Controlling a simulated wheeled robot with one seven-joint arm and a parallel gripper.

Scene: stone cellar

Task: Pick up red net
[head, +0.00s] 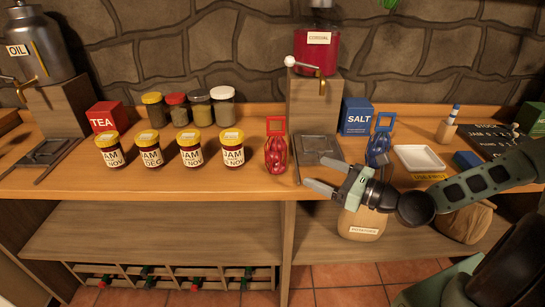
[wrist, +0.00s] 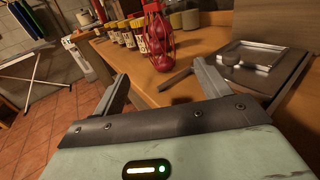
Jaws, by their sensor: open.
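The red net (head: 276,153) stands upright on the wooden counter, with a square red loop at its top and round red items inside. It stands right of the jam jars and left of the grey drip tray. In the wrist view the red net (wrist: 160,45) is ahead, beyond the gap between the fingers. My gripper (head: 312,187) is open and empty in front of the counter's front edge, to the right of and nearer than the net. Its two fingers (wrist: 162,85) are apart in the wrist view and touch nothing.
Jam jars (head: 190,150) stand in a row left of the net. A dark grey tray (head: 321,150) lies right of it, below the cordial dispenser (head: 318,50). A blue net (head: 378,148) stands farther right near a salt box (head: 355,117). The lower shelf (head: 160,232) is mostly clear.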

